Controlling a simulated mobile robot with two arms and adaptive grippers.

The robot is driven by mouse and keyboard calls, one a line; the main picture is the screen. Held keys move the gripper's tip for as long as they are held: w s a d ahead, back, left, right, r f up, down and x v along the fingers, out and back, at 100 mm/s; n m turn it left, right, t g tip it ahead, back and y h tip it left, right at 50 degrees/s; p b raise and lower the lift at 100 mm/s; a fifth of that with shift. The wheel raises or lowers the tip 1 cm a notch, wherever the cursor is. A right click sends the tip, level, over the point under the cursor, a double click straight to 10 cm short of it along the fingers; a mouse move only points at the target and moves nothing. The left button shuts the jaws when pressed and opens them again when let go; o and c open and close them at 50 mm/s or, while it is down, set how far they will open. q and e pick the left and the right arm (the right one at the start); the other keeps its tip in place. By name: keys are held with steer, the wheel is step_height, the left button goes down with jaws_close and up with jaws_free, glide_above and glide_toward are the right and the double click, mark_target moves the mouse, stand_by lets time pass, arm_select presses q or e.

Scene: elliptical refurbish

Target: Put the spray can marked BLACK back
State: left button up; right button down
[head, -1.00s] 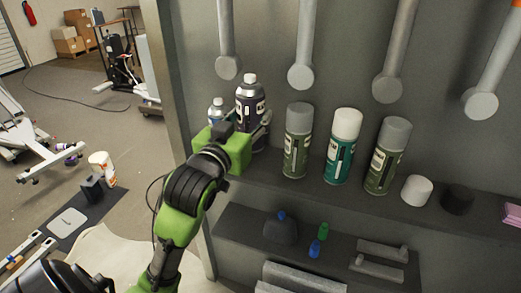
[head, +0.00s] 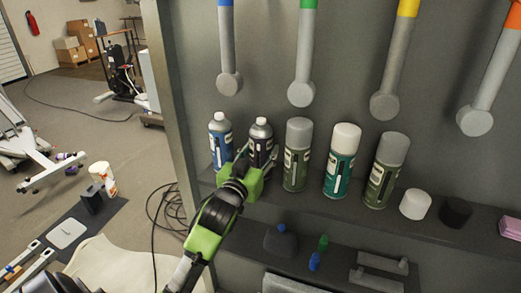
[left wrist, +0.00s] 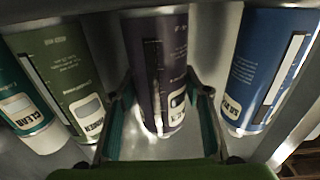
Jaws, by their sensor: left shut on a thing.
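The dark spray can (head: 261,138), with a pale nozzle, stands upright in my left gripper (head: 257,168) at the upper shelf. It sits between the blue can (head: 220,140) and a green can with a grey cap (head: 296,160). In the left wrist view the dark can (left wrist: 157,60) is between the two fingers (left wrist: 163,100), which are shut on it. Its label is too blurred to read fully. In the head view the gripper hides its base, so I cannot tell whether it touches the shelf. My right gripper is not in view.
A teal can (head: 342,165) and another grey-capped green can (head: 385,175) stand further right, then a white cap (head: 415,204) and a black cap (head: 456,212). Hammer-like tools (head: 303,60) hang above. A lower shelf holds small bottles (head: 314,262).

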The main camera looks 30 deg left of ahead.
arm_select(q)
steer(key=o, duration=0.9)
steer(key=shift+f, duration=0.15)
steer(key=o, duration=0.3)
steer(key=shift+o, duration=0.2)
steer(key=b+v, duration=0.2)
steer(key=v, duration=1)
steer(key=shift+b, duration=0.35)
